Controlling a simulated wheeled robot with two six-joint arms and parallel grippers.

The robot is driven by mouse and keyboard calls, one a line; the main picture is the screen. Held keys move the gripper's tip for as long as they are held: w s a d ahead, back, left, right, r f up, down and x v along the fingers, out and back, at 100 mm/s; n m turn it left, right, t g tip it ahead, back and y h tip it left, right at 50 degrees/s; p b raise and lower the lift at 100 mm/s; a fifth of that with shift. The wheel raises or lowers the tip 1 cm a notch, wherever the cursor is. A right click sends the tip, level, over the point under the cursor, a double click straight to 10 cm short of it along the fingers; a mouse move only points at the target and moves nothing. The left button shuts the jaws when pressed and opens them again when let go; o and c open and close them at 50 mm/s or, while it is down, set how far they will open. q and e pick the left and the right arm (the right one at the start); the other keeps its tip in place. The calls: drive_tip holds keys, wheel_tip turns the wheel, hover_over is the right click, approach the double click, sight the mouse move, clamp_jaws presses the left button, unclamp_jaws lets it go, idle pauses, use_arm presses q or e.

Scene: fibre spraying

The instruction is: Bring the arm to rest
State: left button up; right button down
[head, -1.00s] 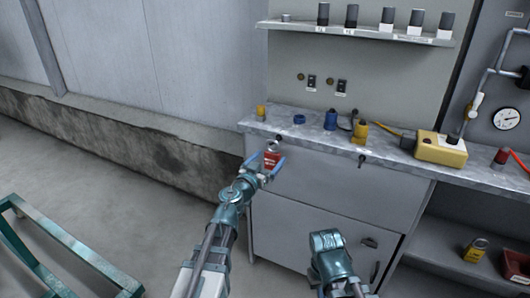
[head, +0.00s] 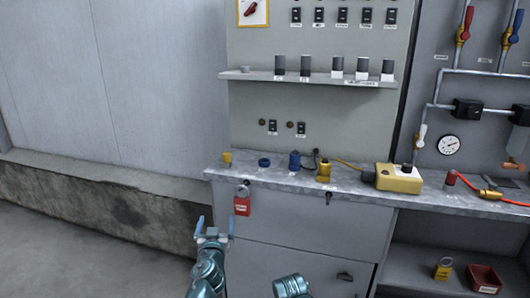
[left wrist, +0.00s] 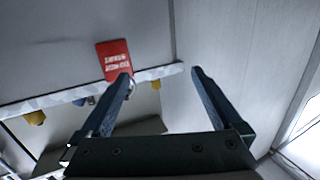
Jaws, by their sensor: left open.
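My left gripper (head: 215,228) is open and empty in the head view, in front of the cabinet's left edge. A red padlock (head: 242,205) with white lettering hangs at the bench's front edge, up and to the right of the gripper and apart from it. In the left wrist view the open fingers (left wrist: 160,80) have nothing between them, and the red padlock (left wrist: 114,58) shows beyond the left finger. Part of my right arm (head: 291,287) shows at the bottom edge of the head view; its gripper fingers are not visible.
The metal bench (head: 222,172) carries a yellow cup (head: 227,158), a blue ring (head: 264,162), blue and yellow connectors and a yellow box (head: 398,179). A shelf (head: 262,77) with several cylinders is above. Open floor (head: 60,255) lies at the left.

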use_arm(q)
drive_tip(key=s+d+f+g+y, duration=0.2)
drive_tip(key=s+f+g, duration=0.7)
drive_tip(key=f, duration=0.5)
drive_tip(key=s+d+f+m+g+h, duration=0.1)
drive_tip(key=s+d+f+m+g, duration=0.15)
drive_tip(key=s+d+g, duration=0.4)
drive_tip(key=s+d+f+m+g+h, duration=0.1)
drive_tip(key=s+d+f+m+h, duration=0.2)
drive_tip(key=s, duration=0.6)
wheel_tip(320, 180, up, 26)
drive_tip(key=y+p, duration=0.1)
drive_tip(key=p, duration=2.6)
drive_tip(key=shift+s+r+g, duration=0.2)
drive_tip(key=shift+s+g, duration=0.15)
drive_tip(key=shift+n, duration=0.25)
drive_tip(key=shift+d, duration=0.15)
